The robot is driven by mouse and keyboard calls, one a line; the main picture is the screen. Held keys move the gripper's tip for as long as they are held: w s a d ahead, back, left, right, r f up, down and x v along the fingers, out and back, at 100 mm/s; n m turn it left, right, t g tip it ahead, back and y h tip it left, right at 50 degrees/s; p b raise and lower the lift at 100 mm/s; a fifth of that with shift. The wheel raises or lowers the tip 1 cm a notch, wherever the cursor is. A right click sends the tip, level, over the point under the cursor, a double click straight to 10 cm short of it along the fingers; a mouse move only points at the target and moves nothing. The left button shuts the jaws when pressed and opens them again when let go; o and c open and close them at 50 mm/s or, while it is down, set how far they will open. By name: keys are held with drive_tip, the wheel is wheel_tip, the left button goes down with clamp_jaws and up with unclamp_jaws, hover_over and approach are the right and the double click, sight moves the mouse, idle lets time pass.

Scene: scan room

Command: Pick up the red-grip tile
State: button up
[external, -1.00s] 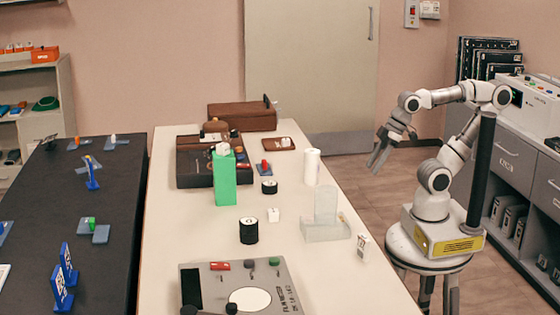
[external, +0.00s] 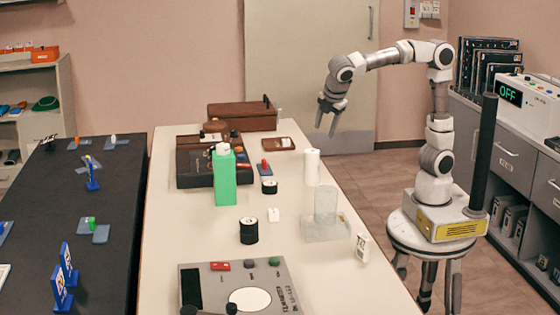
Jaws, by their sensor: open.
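A small blue-grey tile with an upright red grip (external: 264,167) stands on the white table, right of the black-and-brown case and behind a small black roll. A second tile with an orange-red grip (external: 78,142) lies at the far end of the black table; its exact colour is hard to tell. My gripper (external: 326,128) is open and empty, fingers pointing down. It hangs in the air near the far right of the white table, to the right of the red-grip tile and well apart from it.
On the white table (external: 180,235) stand a green bottle (external: 225,178), a white cylinder (external: 312,167), a clear block with a cylinder (external: 325,205), black rolls (external: 249,231) and a grey panel (external: 300,300). A brown case (external: 242,116) is at the back.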

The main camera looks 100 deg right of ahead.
drive_tip(key=w+a+f+n+h+p, duration=0.1)
drive_tip(key=w+a+n+h+p, duration=0.15)
drive_tip(key=w, duration=0.35)
drive_tip(key=w+a+f+n+g+h+p, duration=0.1)
drive_tip(key=w+n+h, duration=0.2)
drive_tip(key=w+n, duration=0.15)
drive_tip(key=w+a+f+n+h+p, duration=0.1)
drive_tip(key=w+n+h+p, duration=0.15)
drive_tip(key=w, duration=0.35)
approach(264, 160)
drive_tip(key=b+x, duration=0.2)
drive_tip(key=x, duration=0.1)
drive_tip(key=s+b+x, duration=0.1)
drive_tip(key=b+x, duration=0.1)
drive_tip(key=shift+f, duration=0.25)
drive_tip(key=shift+w+r+b+x, duration=0.15)
drive_tip(key=shift+b+x, duration=0.3)
drive_tip(key=shift+x, duration=0.55)
drive_tip(key=shift+w+b+x, duration=0.15)
drive_tip(key=shift+b+x, duration=0.25)
drive_tip(key=shift+x, duration=0.6)
drive_tip(key=shift+w+r+b+x, duration=0.15)
drive_tip(key=shift+b+x, duration=0.3)
drive_tip(key=shift+x, duration=0.55)
drive_tip(key=shift+d, duration=0.1)
clamp_jaws()
